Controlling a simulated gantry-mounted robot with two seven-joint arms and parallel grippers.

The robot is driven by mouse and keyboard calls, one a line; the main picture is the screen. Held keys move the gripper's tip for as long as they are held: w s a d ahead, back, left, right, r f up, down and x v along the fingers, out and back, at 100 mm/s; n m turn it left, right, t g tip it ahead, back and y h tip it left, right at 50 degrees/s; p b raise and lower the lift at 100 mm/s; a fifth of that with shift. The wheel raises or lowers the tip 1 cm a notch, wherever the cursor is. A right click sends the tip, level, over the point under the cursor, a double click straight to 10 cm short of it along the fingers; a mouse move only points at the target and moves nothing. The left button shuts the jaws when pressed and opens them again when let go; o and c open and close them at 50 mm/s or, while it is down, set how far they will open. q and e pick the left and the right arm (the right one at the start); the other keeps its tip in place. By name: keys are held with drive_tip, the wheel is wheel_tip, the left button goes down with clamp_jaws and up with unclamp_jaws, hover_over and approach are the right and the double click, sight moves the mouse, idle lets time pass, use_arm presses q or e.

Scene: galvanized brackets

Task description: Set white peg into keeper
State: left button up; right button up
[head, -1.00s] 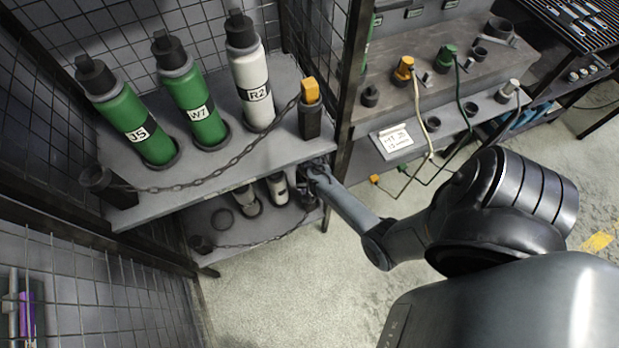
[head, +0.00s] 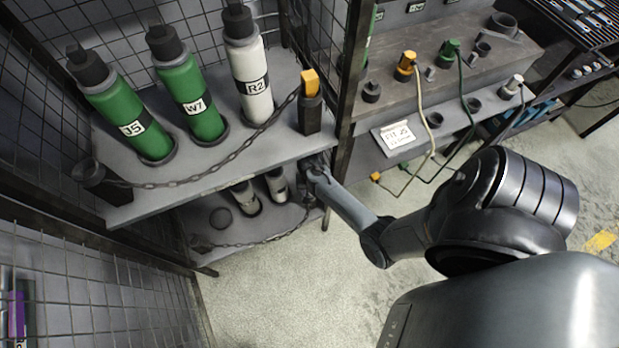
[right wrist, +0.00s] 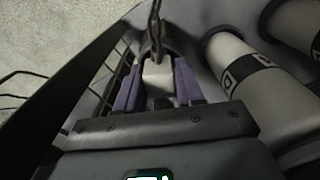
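The white peg (right wrist: 158,78) is a pale squared block between the two purple fingers of my right gripper (right wrist: 157,90) in the right wrist view. The fingers are closed against its sides. Just beyond it is a dark keeper (right wrist: 150,47), with a chain hanging in front. Peg and keeper are in line or touching; I cannot tell how deep the peg sits. In the head view my right gripper (head: 312,165) is at the right end of the lower shelf, partly hidden under the upper shelf. The peg is hidden there.
On the upper shelf (head: 225,168) stand green cylinders J5 (head: 128,121) and W7 (head: 190,98) and white cylinder R2 (head: 252,80). A chain spans their front to an orange peg (head: 310,83) in its keeper. More cylinders (head: 245,198) stand below. Mesh walls the cage.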

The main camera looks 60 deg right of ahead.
drive_tip(key=o, duration=0.4)
drive_tip(key=shift+o, duration=0.3)
drive_tip(key=shift+r, duration=0.15)
wheel_tip(320, 180, up, 9)
drive_tip(key=p, duration=0.4)
drive_tip(key=shift+r+p, duration=0.15)
drive_tip(key=shift+p, duration=0.25)
drive_tip(key=shift+r, duration=0.65)
